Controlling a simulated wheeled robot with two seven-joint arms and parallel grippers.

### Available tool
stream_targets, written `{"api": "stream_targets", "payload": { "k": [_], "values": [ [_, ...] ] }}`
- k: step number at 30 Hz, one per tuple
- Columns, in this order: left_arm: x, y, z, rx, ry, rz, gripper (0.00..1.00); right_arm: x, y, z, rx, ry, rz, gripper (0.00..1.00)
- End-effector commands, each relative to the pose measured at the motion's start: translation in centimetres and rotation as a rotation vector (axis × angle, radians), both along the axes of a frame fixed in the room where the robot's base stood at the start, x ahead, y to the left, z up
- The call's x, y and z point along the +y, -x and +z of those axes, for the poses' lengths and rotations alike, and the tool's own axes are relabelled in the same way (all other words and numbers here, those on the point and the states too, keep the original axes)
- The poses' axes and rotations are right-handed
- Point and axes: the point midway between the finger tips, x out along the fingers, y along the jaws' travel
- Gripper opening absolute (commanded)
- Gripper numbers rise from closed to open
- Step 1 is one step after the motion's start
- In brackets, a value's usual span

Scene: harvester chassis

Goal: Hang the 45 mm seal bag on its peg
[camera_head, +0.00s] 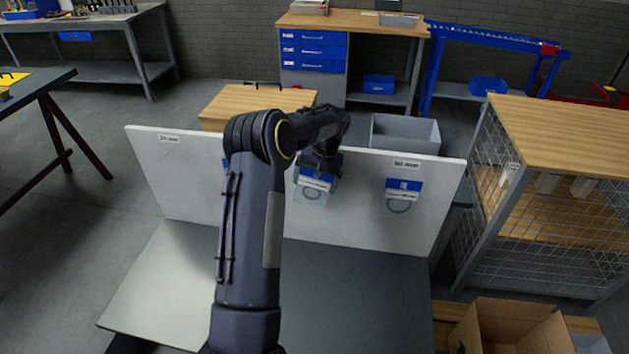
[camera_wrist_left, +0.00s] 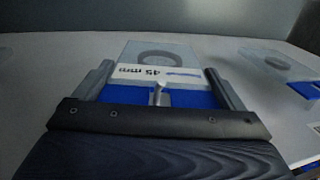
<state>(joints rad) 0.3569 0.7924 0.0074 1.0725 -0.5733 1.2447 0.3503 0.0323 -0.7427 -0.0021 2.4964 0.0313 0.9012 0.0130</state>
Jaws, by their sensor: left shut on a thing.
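The 45 mm seal bag (camera_wrist_left: 160,70) is clear, with a dark ring inside, a white "45 mm" label and a blue header. In the head view the bag (camera_head: 312,194) is in front of the white board (camera_head: 200,190), under my left gripper (camera_head: 322,168). In the left wrist view my left gripper (camera_wrist_left: 160,88) has a finger at each side of the blue header and is shut on it. A short metal peg (camera_wrist_left: 159,93) shows at the middle of the header. I cannot tell whether it passes through the header's hole. My right gripper is out of view.
Another blue-headed bag (camera_head: 403,195) hangs at the board's right, under a label (camera_head: 406,164). A second label (camera_head: 169,139) is at upper left. A grey bin (camera_head: 405,134) stands behind the board. The grey tabletop (camera_head: 350,300) in front is clear.

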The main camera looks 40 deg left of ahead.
Motion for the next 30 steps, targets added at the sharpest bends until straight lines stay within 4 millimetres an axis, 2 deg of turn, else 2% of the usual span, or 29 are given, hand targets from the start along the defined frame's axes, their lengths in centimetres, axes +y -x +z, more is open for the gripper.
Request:
{"api": "stream_targets", "payload": {
  "k": [12, 13, 15, 23, 26, 30],
  "values": [
    [0.3, -0.2, -0.4, -0.008, -0.005, 0.0, 0.69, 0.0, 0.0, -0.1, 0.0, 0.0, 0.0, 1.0],
    [0.3, -0.2, -0.4, -0.007, -0.006, 0.0, 0.92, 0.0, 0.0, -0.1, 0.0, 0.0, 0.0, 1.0],
    [0.3, -0.2, -0.4, -0.007, -0.006, 0.0, 1.0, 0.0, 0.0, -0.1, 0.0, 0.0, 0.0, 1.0],
    [0.2, -0.2, -0.3, -0.008, -0.007, 0.0, 1.0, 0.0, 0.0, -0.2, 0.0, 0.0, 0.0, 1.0],
    [0.0, -0.3, 0.7, -0.012, -0.008, -0.001, 1.0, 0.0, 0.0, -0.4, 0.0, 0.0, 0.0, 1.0],
    [-0.6, -0.5, 3.4, -0.021, -0.01, -0.002, 1.0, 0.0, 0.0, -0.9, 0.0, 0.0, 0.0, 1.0]
  ]
}}
